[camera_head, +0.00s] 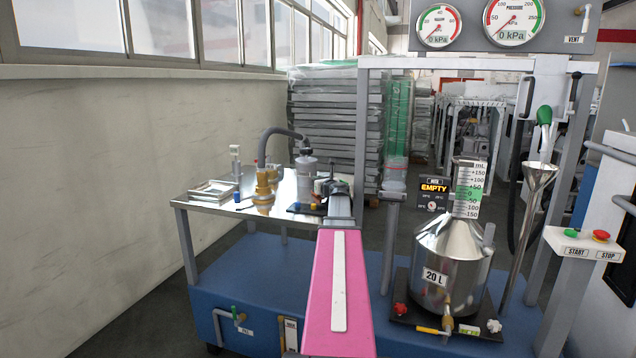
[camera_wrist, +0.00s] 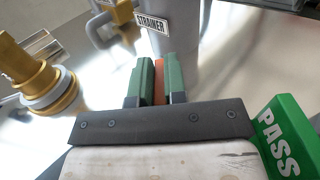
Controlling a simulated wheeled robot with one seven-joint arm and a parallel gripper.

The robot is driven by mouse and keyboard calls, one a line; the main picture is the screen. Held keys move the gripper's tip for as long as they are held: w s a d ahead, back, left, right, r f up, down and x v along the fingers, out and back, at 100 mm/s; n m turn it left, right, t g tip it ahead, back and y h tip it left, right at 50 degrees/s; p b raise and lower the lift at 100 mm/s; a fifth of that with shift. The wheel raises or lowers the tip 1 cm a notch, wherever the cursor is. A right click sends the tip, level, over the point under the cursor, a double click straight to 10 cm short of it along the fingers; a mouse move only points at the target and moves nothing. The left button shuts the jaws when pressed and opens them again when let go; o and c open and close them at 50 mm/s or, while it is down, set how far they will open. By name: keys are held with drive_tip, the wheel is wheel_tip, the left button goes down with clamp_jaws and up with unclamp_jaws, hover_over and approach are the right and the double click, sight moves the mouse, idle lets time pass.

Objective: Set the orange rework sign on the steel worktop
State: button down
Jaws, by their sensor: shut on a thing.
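My gripper (camera_wrist: 157,82) shows in the wrist view with its two green fingers closed on a narrow orange piece, which I take for the orange rework sign (camera_wrist: 159,76). Only a thin strip of the sign shows between the fingers; its face and any lettering are hidden. The steel worktop (camera_wrist: 100,72) lies beyond and below the fingers. In the head view the steel worktop (camera_head: 222,207) is at the left of the blue cart. My pink arm reaches toward its right end and hides most of the gripper there. I cannot tell whether the sign touches the worktop.
A green PASS sign (camera_wrist: 284,140) stands close at the right of my gripper. A grey cylinder labelled STRAINER (camera_wrist: 178,35) is just ahead. A brass fitting (camera_wrist: 32,78) is at the left; the head view shows a brass piece (camera_head: 264,185) with a hose.

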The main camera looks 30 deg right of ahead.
drive_tip(key=c, duration=1.2)
unclamp_jaws()
drive_tip(key=shift+f, duration=0.1)
drive_tip(key=shift+o, duration=0.2)
drive_tip(key=shift+s, duration=0.1)
drive_tip(key=s, duration=0.8)
drive_tip(key=s+a, duration=0.1)
drive_tip(key=s, duration=0.2)
drive_tip(key=shift+s, duration=0.4)
